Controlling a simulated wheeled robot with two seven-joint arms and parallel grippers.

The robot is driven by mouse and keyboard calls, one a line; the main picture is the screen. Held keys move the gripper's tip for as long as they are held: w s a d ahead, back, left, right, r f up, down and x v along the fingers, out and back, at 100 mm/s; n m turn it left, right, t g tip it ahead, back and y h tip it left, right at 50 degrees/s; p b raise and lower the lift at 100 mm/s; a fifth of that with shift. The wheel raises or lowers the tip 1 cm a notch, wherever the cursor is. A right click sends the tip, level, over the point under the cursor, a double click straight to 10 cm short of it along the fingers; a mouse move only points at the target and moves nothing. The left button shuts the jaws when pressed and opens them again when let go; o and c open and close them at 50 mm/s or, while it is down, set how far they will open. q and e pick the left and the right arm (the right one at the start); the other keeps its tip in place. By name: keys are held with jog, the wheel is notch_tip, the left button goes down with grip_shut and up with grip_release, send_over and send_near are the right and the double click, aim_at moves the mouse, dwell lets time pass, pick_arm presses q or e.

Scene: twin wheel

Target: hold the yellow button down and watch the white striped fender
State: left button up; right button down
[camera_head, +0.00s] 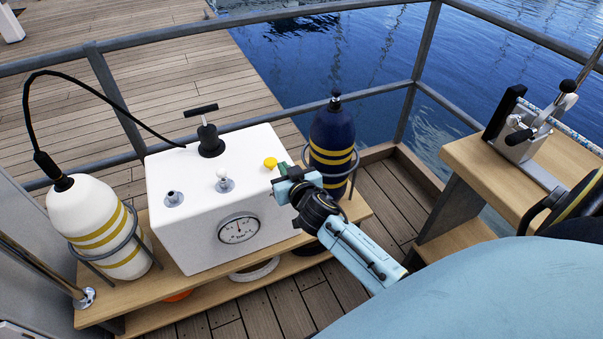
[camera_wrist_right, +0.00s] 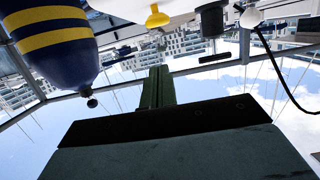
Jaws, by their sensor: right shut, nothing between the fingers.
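The yellow button (camera_head: 270,163) is a small round cap on the top right of a white box (camera_head: 180,185). It also shows in the wrist view (camera_wrist_right: 157,17). My right gripper (camera_head: 281,168) is shut and empty, close beside the button on its right. In the wrist view its green fingers (camera_wrist_right: 158,85) point toward the button with a gap in the picture, so I see no contact. The white striped fender (camera_head: 92,212), with yellow bands, stands upright in a ring holder at the left. A black hose joins its top. My left gripper is not in view.
A navy striped fender (camera_head: 333,135) stands just right of the box and my gripper; it also shows in the wrist view (camera_wrist_right: 48,40). The box carries a black T-handle (camera_head: 208,130), metal fittings and a gauge (camera_head: 239,229). Railings enclose the deck. A wooden bench (camera_head: 490,165) stands right.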

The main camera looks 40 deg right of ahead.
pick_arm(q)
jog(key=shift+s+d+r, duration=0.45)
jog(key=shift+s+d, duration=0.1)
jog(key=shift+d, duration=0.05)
pick_arm(e)
jog(key=shift+s+a+r, duration=0.15)
jog(key=shift+s+r, duration=0.25)
jog(key=shift+s, duration=0.35)
pick_arm(q)
jog(key=shift+p, duration=0.3)
